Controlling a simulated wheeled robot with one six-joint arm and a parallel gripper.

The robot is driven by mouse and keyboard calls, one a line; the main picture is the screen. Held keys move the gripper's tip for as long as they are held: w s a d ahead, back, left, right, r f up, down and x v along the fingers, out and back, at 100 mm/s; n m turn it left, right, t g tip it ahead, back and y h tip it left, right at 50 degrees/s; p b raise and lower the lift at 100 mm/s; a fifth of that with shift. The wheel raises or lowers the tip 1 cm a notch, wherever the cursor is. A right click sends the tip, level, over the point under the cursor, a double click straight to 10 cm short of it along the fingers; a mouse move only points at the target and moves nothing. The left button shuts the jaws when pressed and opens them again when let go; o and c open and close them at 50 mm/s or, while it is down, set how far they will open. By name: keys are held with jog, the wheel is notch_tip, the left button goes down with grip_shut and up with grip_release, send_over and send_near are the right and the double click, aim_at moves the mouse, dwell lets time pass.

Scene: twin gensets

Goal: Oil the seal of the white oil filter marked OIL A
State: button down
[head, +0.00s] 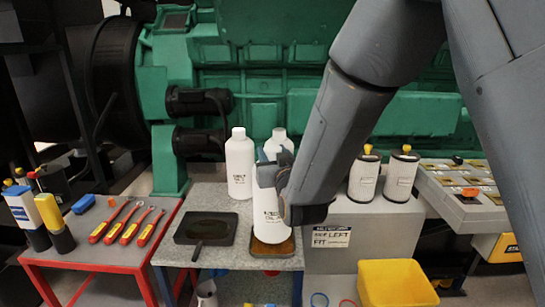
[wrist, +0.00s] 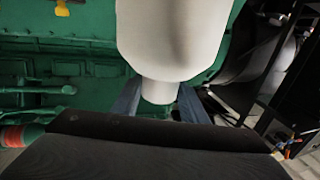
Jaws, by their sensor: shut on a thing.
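My gripper (head: 272,168) is shut on the neck of a white bottle (head: 268,208) with dark lettering. The wrist view shows the bottle's shoulder and neck (wrist: 160,88) between the blue fingers (wrist: 156,100). The bottle is upright at a brown-topped square tray (head: 285,250); I cannot tell whether its base touches it. Two white canisters with black rims and yellow tops, one on the left (head: 364,177) and one on the right (head: 401,178), stand on the grey bench. Their labels are too small to read, so I cannot make out OIL A.
Two more white bottles, one in front (head: 239,165) and one partly hidden (head: 280,138), stand behind. A dark flat pan (head: 183,236) lies left of the bottle. A red table (head: 60,266) holds several tools. A yellow bin (head: 396,285) sits below. The green engine (head: 285,40) closes off the back.

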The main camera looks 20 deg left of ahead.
jog(key=shift+r+p, duration=0.95)
jog(key=shift+r, duration=1.1)
